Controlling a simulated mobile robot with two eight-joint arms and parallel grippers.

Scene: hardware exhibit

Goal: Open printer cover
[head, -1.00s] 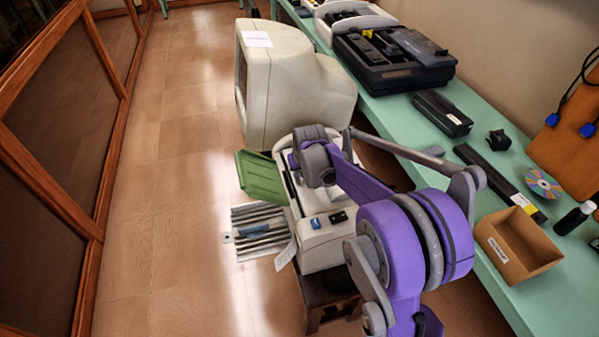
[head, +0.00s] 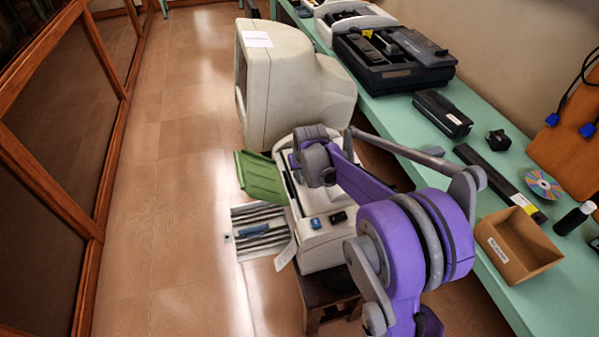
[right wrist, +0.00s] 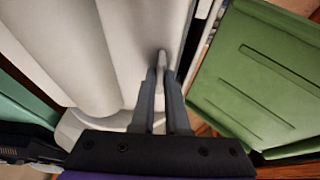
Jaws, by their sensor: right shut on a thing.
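The printer (head: 325,243) is a white machine with a green panel (head: 262,178) at its left side and blue and black parts on its near top. My right arm hides much of its cover and the right gripper's fingertips in the head view. In the right wrist view my right gripper (right wrist: 161,68) is shut on a thin, pale part at the white printer cover (right wrist: 145,30). The green panel also shows at the right of that view (right wrist: 262,80). The cover's exact angle cannot be told. My left gripper is not in view.
A beige monitor (head: 300,85) stands just behind the printer. A dark stool (head: 322,305) is under the printer. A striped sheet (head: 262,217) lies at its left. A green table (head: 480,148) with a cardboard box (head: 515,262) runs along the right. The floor at left is clear.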

